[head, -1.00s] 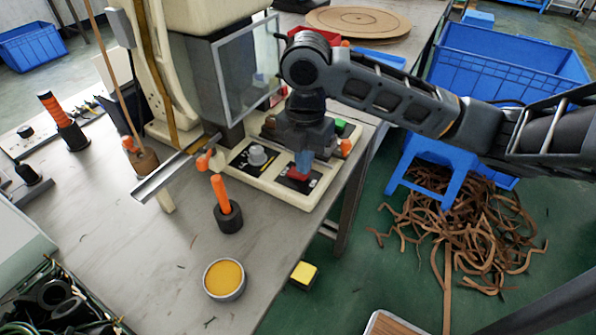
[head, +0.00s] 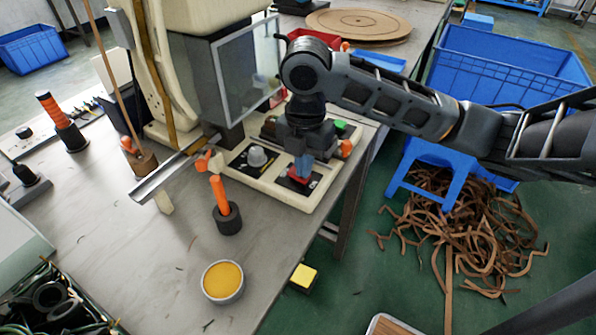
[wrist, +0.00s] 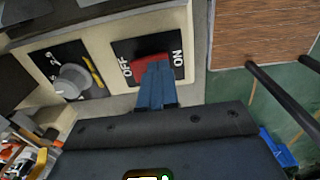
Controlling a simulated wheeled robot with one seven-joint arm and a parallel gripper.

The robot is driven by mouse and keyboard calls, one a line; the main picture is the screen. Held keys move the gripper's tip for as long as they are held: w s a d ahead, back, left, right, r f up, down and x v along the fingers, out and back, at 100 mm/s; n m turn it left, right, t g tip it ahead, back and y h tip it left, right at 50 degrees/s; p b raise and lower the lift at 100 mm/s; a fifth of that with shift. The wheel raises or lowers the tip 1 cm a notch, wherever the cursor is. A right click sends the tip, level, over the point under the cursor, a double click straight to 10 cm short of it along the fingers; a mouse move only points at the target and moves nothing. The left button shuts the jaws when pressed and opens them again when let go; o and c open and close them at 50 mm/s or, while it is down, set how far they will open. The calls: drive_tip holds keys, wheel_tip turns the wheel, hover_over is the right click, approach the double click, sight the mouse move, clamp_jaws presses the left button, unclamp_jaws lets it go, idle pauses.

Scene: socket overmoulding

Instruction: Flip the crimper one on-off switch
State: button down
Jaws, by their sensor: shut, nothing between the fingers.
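The crimper's on-off switch is a red rocker (wrist: 151,60) on a black plate marked OFF on the left and ON on the right in the wrist view. In the head view the red rocker (head: 297,179) shows low on the cream base panel (head: 288,200), partly covered by my fingers. My gripper (wrist: 157,68) is shut and empty, its blue fingertips over the rocker's middle and right part. They seem to touch it, but contact is not certain. In the head view my gripper (head: 303,172) points down at the switch.
A grey rotary knob (head: 257,157) sits left of the switch on its own black plate. The table's right edge is close by.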

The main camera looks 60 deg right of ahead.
wheel_tip(320, 180, up, 7)
drive_tip(key=p, duration=0.4)
drive_tip(key=shift+p, duration=0.35)
drive_tip(key=shift+f, duration=0.1)
idle(0.3)
